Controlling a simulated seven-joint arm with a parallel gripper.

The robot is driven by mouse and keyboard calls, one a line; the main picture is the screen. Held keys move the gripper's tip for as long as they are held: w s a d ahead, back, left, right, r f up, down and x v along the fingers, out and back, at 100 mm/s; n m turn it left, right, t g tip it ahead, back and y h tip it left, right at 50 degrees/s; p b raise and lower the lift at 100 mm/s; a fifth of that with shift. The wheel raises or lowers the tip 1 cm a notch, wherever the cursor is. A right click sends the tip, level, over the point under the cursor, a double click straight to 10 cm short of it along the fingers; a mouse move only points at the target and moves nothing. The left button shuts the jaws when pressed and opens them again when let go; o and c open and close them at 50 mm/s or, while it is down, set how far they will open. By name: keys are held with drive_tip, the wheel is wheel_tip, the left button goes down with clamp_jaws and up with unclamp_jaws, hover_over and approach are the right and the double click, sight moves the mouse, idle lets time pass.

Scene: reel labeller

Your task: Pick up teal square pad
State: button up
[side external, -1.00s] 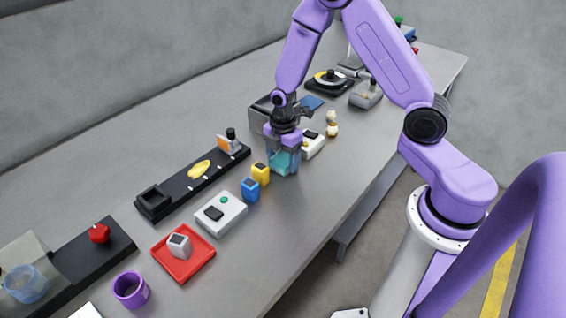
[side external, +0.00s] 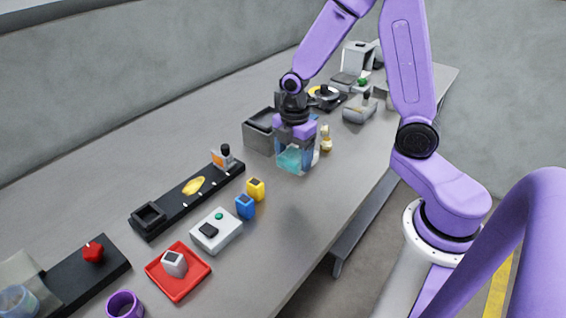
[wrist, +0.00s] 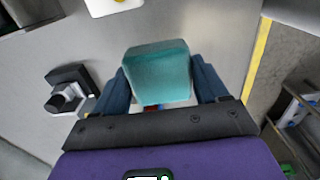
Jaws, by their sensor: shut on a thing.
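The teal square pad (side external: 290,159) is between the fingers of my gripper (side external: 297,158) in the side view. In the wrist view the pad (wrist: 158,72) is a teal block with rounded edges, and my gripper's dark blue fingers (wrist: 162,88) press on its left and right sides. My gripper is shut on the pad and points down over the grey table. I cannot tell from these views how high the pad is above the table.
A yellow block (side external: 256,189) and a blue block (side external: 245,206) stand to the left, by a white box (side external: 216,231). A dark grey bin (side external: 258,136) stands just behind my gripper. The table's front edge (side external: 345,228) is to the right; the table between is bare.

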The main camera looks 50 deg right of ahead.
drive_tip(key=s+r, duration=0.3)
drive_tip(key=s, duration=0.5)
drive_tip(key=shift+s+r, duration=0.35)
drive_tip(key=shift+r, duration=0.05)
drive_tip(key=shift+a, duration=0.1)
